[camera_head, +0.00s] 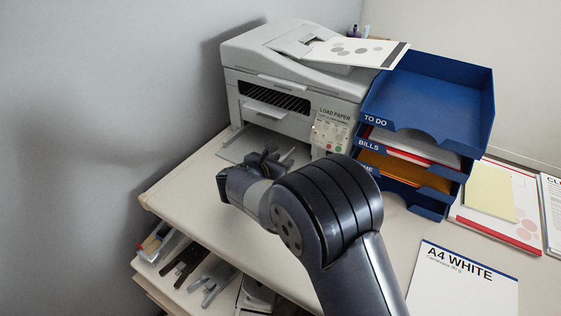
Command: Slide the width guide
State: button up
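A white printer (290,85) stands at the back of the desk. Its lower paper tray (232,149) is pulled out at the front. My gripper (279,158) is at the front of the printer, over or in this tray, and covers much of it. I cannot make out a width guide there; it is hidden or too small to tell. The arm also hides the near side of the gripper. The fingers are small and dark, so I cannot tell whether they are open or shut, or touching anything.
Blue stacked letter trays (432,100) stand close to the printer's right side. A printed sheet (352,50) lies on top of the printer. An A4 WHITE paper pack (462,285) and a red-edged folder (525,208) lie at the right. A shelf below holds a stapler (213,283).

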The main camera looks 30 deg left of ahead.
grip_shut()
dwell(0.3)
